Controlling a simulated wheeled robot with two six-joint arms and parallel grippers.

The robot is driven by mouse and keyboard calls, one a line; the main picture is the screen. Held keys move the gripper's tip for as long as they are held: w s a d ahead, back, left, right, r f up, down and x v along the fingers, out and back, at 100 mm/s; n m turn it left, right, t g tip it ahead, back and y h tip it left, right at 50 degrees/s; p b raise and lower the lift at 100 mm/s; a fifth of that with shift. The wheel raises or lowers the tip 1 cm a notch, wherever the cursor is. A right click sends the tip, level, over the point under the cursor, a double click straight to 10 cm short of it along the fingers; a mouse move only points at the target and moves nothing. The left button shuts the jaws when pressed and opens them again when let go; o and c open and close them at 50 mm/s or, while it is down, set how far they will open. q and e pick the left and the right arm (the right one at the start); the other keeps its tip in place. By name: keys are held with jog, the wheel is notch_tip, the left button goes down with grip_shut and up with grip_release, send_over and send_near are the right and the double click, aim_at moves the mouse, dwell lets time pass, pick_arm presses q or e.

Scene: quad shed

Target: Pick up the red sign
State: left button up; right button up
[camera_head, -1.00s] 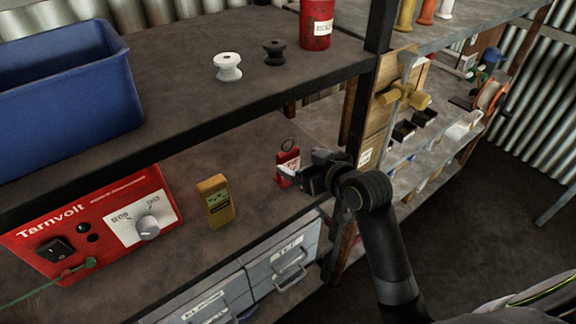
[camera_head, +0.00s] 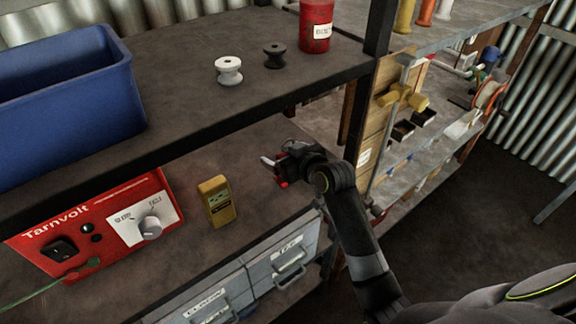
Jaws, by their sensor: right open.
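The red sign (camera_head: 281,182) stands on the lower shelf, right of a yellow meter. My left gripper is not in view.
A yellow meter (camera_head: 216,201) and a red Tarnvolt box (camera_head: 95,222) stand left on the lower shelf (camera_head: 235,160). The upper shelf's edge (camera_head: 215,122) runs above, with a blue bin (camera_head: 70,105) on it. A wooden post stands close right of my gripper.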

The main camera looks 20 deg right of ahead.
jog(key=c, duration=1.1)
